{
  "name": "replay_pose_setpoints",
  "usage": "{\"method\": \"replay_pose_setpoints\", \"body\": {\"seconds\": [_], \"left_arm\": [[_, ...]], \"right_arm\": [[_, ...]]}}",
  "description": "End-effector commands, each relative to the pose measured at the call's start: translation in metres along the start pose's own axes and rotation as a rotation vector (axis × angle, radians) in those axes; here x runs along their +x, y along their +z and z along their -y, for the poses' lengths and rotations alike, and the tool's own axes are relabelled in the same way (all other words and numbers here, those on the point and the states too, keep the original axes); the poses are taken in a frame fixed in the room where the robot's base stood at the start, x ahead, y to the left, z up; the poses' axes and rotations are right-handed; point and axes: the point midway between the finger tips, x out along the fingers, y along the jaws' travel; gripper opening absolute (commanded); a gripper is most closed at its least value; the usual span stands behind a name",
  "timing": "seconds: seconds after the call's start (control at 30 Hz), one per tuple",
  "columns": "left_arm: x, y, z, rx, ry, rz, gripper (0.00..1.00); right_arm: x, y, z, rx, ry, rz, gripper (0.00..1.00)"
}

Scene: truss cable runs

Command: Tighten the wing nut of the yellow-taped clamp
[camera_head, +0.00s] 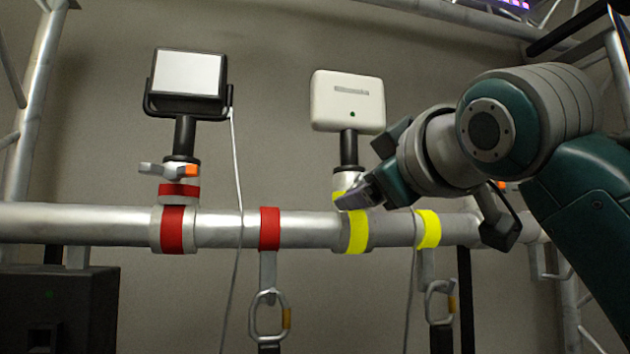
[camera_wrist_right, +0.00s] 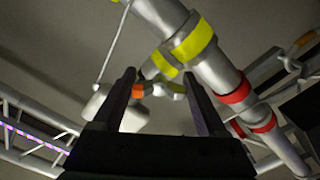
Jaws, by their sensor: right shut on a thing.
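The yellow-taped clamp (camera_head: 357,232) sits around the horizontal truss tube, under the white box-shaped device (camera_head: 348,101) on its black post. Its yellow tape also shows in the right wrist view (camera_wrist_right: 192,42). My right gripper (camera_head: 358,192) reaches in from the right at the clamp's upper part and hides its wing nut in the head view. In the right wrist view the grey wing nut (camera_wrist_right: 160,89), with one orange wing tip, lies between the fingers of my right gripper (camera_wrist_right: 163,98), which is shut on it. My left gripper is not in view.
The truss tube (camera_head: 100,225) runs across the scene. A red-taped clamp (camera_head: 173,232) carries a black-framed lamp (camera_head: 188,75) at left. A red band (camera_head: 269,230) and a yellow band (camera_head: 428,229) hold hanging carabiners. Thin cables hang down. A dark case (camera_head: 70,305) stands lower left.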

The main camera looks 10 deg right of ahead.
Motion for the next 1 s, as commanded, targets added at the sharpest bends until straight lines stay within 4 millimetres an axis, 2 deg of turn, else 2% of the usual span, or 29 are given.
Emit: {"method": "replay_pose_setpoints", "body": {"seconds": [0.5, 0.7, 1.0], "left_arm": [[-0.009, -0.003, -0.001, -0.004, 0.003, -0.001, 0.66], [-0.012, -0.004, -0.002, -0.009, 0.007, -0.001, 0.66], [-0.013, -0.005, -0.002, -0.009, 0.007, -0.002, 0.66]], "right_arm": [[0.001, 0.001, 0.004, 0.453, -0.004, 0.007, 0.19], [0.001, 0.001, 0.005, 0.567, -0.003, 0.008, 0.19], [0.001, 0.0, 0.005, 0.65, -0.003, 0.007, 0.19]]}}
